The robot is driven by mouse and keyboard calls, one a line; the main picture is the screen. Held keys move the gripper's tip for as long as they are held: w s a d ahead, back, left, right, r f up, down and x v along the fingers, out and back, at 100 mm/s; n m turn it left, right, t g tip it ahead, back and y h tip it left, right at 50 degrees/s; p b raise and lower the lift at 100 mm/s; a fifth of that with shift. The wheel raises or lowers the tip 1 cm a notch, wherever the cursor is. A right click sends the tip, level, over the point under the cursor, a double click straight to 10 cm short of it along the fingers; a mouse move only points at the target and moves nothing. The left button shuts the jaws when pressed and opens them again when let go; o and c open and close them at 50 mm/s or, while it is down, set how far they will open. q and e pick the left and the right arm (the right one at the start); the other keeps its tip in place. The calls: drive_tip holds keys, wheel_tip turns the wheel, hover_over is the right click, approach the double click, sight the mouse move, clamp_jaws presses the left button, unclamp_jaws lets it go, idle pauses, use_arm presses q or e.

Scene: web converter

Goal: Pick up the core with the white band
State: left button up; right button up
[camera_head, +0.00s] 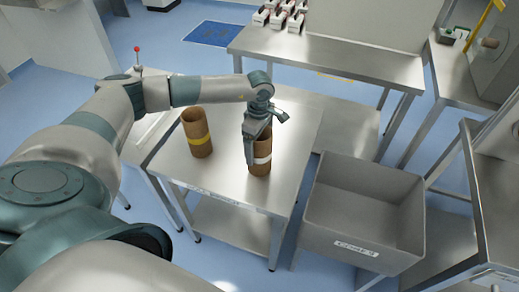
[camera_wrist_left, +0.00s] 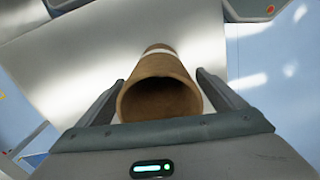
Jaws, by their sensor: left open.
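The core with the white band (camera_head: 261,160) stands upright on a steel table (camera_head: 225,180). In the left wrist view the same core (camera_wrist_left: 160,75) lies between the fingers, its open end facing the camera and its white band beyond. My left gripper (camera_head: 255,150) is open around its top part, with a finger on either side; I cannot tell whether they touch it. The left wrist view shows the gripper (camera_wrist_left: 160,95) with gaps near the fingertips. The core with the yellow band (camera_head: 198,140) stands upright to the left. My right gripper is not in view.
A grey bin labelled for cores (camera_head: 350,250) stands right of the table. A longer steel bench (camera_head: 340,65) with small red and white items (camera_head: 280,17) is behind. A steel frame (camera_head: 500,200) stands at the right edge.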

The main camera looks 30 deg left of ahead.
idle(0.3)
use_arm(q)
drive_tip(key=c, duration=1.3)
drive_tip(key=shift+o, duration=0.2)
drive_tip(key=shift+r, duration=0.15)
wheel_tip(320, 180, up, 3)
drive_tip(key=b, duration=0.2)
drive_tip(key=shift+b, duration=0.4)
drive_tip(key=s+d+r+b, duration=0.3)
drive_tip(key=d+r+b, duration=0.2)
drive_tip(key=d+r, duration=0.3)
drive_tip(key=shift+s+d, duration=0.3)
drive_tip(key=shift+d, duration=1.3)
drive_tip(key=shift+f, duration=0.1)
